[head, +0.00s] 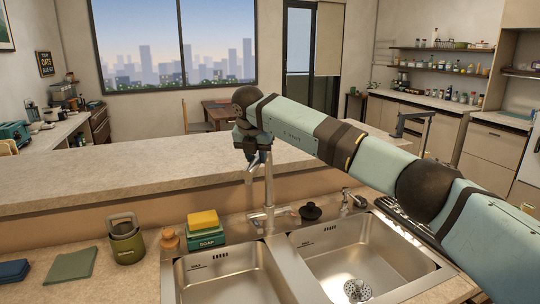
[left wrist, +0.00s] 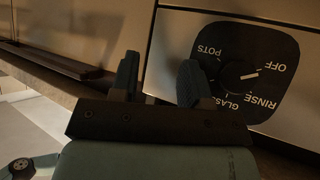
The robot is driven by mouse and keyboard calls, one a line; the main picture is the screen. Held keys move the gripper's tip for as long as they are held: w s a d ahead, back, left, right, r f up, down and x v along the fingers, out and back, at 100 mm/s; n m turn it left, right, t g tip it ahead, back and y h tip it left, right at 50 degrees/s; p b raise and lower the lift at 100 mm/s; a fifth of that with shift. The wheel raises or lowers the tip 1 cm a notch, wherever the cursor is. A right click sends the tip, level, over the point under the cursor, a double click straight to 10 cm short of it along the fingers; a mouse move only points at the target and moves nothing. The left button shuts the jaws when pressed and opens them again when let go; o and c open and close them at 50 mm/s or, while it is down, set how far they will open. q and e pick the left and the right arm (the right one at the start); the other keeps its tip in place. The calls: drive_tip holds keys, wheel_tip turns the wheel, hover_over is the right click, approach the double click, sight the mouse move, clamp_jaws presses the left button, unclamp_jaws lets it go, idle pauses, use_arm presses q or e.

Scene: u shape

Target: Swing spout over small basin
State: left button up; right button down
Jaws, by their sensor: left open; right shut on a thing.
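A metal faucet (head: 268,195) stands behind the double sink, between its two basins. My right gripper (head: 256,157) is shut on the spout at the top of the faucet, and the fingers hide much of it. The spout's end (head: 249,177) shows just left of the column, high above the back of the left basin. The left basin (head: 222,278), the narrower one, and the larger right basin (head: 350,245) are both empty. My left gripper (left wrist: 158,85) is open and empty, beside a dial panel in the left wrist view; it is not in the head view.
A green canister (head: 126,242) stands farther left. A raised ledge (head: 150,177) runs behind the sink. The dial panel (left wrist: 235,70) has printed settings.

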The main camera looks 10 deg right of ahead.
drive_tip(key=shift+w+a+r+m+h, duration=0.15)
drive_tip(key=shift+w+a+m+h, duration=0.25)
drive_tip(key=shift+a+m, duration=0.45)
drive_tip(key=shift+w, duration=0.1)
drive_tip(key=c, duration=0.9)
unclamp_jaws()
drive_tip(key=b+v, duration=0.1)
drive_tip(key=v, duration=1.2)
drive_tip(key=shift+r, duration=0.4)
drive_tip(key=shift+f, duration=0.1)
